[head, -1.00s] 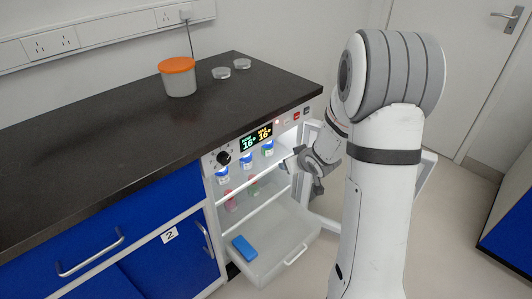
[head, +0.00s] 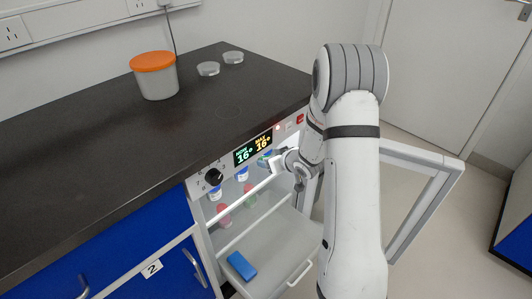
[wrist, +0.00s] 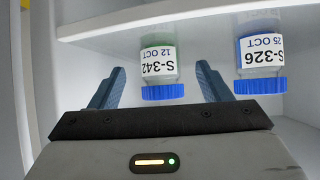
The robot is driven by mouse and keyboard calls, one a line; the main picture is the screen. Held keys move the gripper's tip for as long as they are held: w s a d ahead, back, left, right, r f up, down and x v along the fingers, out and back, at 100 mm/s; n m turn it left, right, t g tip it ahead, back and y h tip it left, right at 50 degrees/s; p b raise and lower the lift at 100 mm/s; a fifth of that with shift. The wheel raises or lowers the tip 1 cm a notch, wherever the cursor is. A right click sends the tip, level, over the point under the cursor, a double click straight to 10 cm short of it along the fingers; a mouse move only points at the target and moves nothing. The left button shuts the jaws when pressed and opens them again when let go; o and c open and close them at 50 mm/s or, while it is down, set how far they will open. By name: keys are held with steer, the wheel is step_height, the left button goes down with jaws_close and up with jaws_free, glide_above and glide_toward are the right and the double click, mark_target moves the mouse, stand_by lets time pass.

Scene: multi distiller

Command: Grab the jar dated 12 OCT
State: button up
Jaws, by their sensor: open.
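The jar dated 12 OCT (wrist: 161,60) shows in the wrist view, with a white label reading S-342, green contents and a blue lid. The view is upside down, so the lid is at the bottom. My gripper (wrist: 161,75) is open, with one dark blue finger on each side of this jar in the picture. I see no contact, and cannot tell how deep the jar sits between the fingers. In the head view my gripper (head: 274,161) is at the right end of the fridge's upper shelf, partly hiding a jar there.
A jar labelled S-326, 25 OCT (wrist: 261,55) stands close on the right in the wrist view. The fridge holds other jars (head: 243,174) and an open bottom drawer (head: 272,272) with a blue block (head: 241,266). The fridge door (head: 425,200) stands open at right.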

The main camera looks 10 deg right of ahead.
mark_target(265, 156)
steer(key=x, duration=0.2)
steer(key=b+x, duration=0.1)
steer(key=x, duration=0.2)
steer(key=shift+w+a+r+b, duration=0.2)
steer(key=shift+w+b, duration=0.1)
steer(key=shift+w, duration=0.1)
steer(key=c, duration=1.1)
